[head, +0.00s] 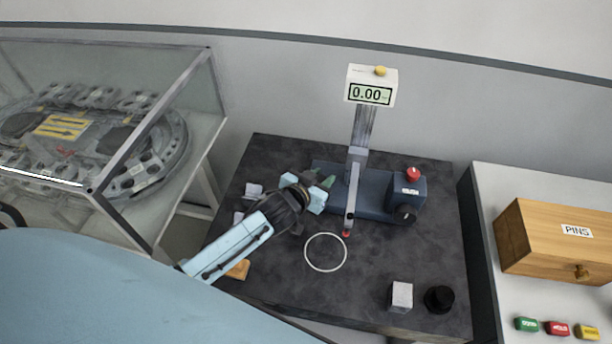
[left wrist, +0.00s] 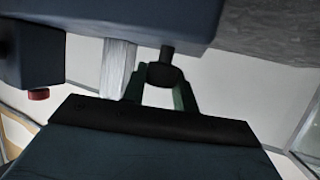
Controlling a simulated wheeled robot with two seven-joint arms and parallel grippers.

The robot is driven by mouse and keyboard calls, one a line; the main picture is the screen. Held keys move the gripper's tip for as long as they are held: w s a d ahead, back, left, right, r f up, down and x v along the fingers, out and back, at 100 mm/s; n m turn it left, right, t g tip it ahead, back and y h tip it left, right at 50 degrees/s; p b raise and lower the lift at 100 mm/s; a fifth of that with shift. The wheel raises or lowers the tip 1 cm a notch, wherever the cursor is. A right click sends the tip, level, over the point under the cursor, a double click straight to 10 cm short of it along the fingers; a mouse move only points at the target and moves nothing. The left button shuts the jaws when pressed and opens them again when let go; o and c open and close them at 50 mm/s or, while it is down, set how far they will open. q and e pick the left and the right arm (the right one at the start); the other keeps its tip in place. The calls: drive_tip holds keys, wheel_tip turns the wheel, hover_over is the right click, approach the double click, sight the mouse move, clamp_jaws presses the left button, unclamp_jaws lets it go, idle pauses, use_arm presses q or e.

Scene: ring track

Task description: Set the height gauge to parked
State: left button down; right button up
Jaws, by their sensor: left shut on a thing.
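The height gauge stands on a dark stone plate (head: 290,270). Its display (head: 370,94) reads 0.00, and a yellow button (head: 380,71) is on top. A slim arm with a red tip (head: 346,234) hangs in front of its column (head: 363,125). The blue-grey base (head: 376,196) has a red button (head: 413,174) and a black knob (head: 404,215) at its right end. My left gripper (head: 326,182) is at the left of the column. In the left wrist view its fingers (left wrist: 161,90) are shut on a dark knob (left wrist: 165,74) on a short stem. My right gripper is out of view.
A white ring (head: 325,252) is marked on the plate. A light cube (head: 400,297) and a black cylinder (head: 440,299) stand at its front right. A wooden PINS drawer box (head: 545,243) is on the right, a glass case (head: 130,75) on the left.

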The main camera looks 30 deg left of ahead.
sight(361, 195)
use_arm(q)
drive_tip(key=d, duration=0.3)
drive_tip(key=w+d+b, duration=0.1)
drive_tip(key=d, duration=0.2)
drive_tip(key=w+d+b, duration=0.1)
drive_tip(key=d, duration=0.3)
drive_tip(key=shift+w, duration=0.15)
drive_tip(key=shift+w+d, duration=0.1)
drive_tip(key=shift+d, duration=0.25)
drive_tip(key=shift+r, duration=0.1)
drive_tip(key=c, duration=1.1)
unclamp_jaws()
drive_tip(key=shift+w+d, duration=0.1)
drive_tip(key=shift+d, duration=0.05)
drive_tip(key=shift+a, duration=0.25)
drive_tip(key=p+v, duration=0.1)
drive_tip(key=v, duration=1.2)
